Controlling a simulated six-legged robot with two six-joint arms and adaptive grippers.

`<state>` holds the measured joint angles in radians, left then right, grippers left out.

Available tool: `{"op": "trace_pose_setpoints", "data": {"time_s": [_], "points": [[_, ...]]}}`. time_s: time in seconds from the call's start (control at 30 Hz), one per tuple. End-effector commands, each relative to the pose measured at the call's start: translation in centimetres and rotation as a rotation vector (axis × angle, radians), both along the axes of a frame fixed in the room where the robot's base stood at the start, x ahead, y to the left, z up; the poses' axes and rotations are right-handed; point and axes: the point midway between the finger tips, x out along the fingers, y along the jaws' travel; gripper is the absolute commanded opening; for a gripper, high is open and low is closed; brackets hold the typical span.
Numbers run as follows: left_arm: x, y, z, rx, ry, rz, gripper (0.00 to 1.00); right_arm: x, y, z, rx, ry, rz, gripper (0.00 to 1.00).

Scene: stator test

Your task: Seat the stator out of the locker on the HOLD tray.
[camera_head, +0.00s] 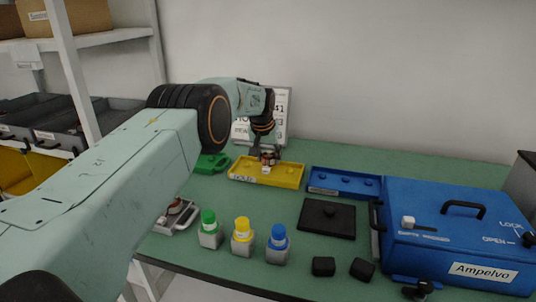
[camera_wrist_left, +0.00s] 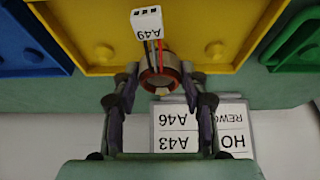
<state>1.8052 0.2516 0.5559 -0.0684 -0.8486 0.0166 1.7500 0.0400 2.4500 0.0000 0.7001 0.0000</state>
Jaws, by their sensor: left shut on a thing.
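The stator (camera_head: 268,158) is a small copper-coloured ring with wires and a white plug (camera_wrist_left: 147,22) marked A49. My left gripper (camera_head: 265,149) is shut on it; in the left wrist view the two fingers (camera_wrist_left: 160,98) stand on either side of the ring (camera_wrist_left: 160,78). The stator is at the back edge of the yellow HOLD tray (camera_head: 290,178), near its middle. Round pegs (camera_wrist_left: 105,52) show on the tray to both sides. I cannot tell whether the stator touches the tray or a peg. My right gripper is not in view.
A blue tray (camera_head: 345,190) lies right of the HOLD tray, a green one (camera_head: 211,163) left. A white sign (camera_head: 282,105) stands behind. The blue locker (camera_head: 455,222), a black plate (camera_head: 327,226) and capped bottles (camera_head: 242,243) occupy the front and right.

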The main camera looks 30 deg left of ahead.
Motion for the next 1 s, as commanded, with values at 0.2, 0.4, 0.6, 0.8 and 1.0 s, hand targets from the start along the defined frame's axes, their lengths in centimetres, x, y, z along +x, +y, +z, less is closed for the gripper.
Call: {"op": "trace_pose_setpoints", "data": {"time_s": [0.2,0.4,0.6,0.8,1.0], "points": [[0.0,0.0,-0.6,0.0,-0.002,0.0,0.02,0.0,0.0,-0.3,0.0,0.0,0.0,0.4],[0.0,0.0,-1.0,0.0,-0.002,0.0,0.02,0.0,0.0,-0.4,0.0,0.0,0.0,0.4],[0.0,0.0,-0.9,0.0,-0.002,0.0,0.02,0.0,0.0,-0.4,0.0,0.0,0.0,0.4],[0.0,0.0,-1.1,0.0,-0.001,0.0,0.02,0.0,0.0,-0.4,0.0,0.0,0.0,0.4],[0.0,0.0,-1.5,0.0,-0.001,0.0,0.02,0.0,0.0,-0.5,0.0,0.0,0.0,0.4]]}}
